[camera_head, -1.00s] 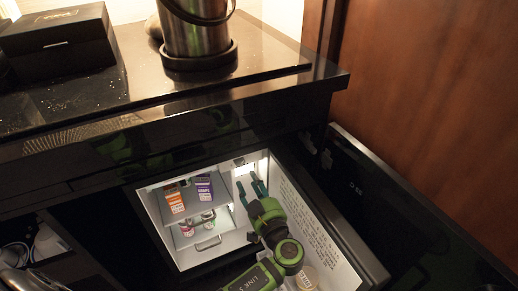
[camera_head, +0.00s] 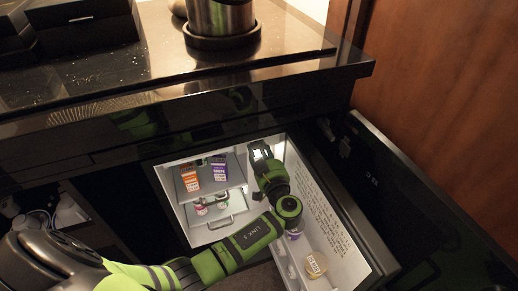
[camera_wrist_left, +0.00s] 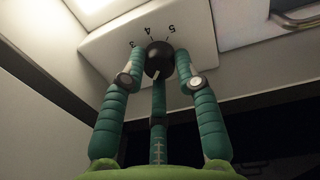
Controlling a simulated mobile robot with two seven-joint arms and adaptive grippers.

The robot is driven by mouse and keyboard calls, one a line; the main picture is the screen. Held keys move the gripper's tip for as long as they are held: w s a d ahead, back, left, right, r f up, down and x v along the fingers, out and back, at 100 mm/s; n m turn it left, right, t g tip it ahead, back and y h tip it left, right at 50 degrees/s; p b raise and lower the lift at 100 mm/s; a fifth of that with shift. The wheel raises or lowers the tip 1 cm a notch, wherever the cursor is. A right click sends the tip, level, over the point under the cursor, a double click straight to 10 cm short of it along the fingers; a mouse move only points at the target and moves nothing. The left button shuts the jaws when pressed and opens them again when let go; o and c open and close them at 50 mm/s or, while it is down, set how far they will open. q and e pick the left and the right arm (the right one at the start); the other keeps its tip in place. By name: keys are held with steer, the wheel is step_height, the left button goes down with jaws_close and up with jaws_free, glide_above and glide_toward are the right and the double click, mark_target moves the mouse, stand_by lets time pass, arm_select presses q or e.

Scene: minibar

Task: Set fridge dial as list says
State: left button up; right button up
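The fridge dial is a round black knob (camera_wrist_left: 159,60) with a white mark on its lower side. It sits on a white panel (camera_wrist_left: 202,38) where the numbers 3, 4 and 5 are readable above it. My left gripper (camera_wrist_left: 160,66) has its green fingers around the knob, one at each side and one below; I cannot tell if they touch it. In the head view my left gripper (camera_head: 263,152) reaches the lit upper right corner of the fridge interior and hides the dial. Printed text, perhaps the list (camera_head: 322,215), is on the white inner door. My right gripper is not in view.
An orange carton (camera_head: 190,178) and a purple carton (camera_head: 219,168) stand on the fridge shelf, with small containers (camera_head: 201,206) below. A round tub (camera_head: 316,264) sits in the open door. The black counter (camera_head: 150,85) overhangs the fridge.

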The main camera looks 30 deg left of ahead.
arm_select(q)
jaws_close()
steer(key=shift+r, duration=0.1)
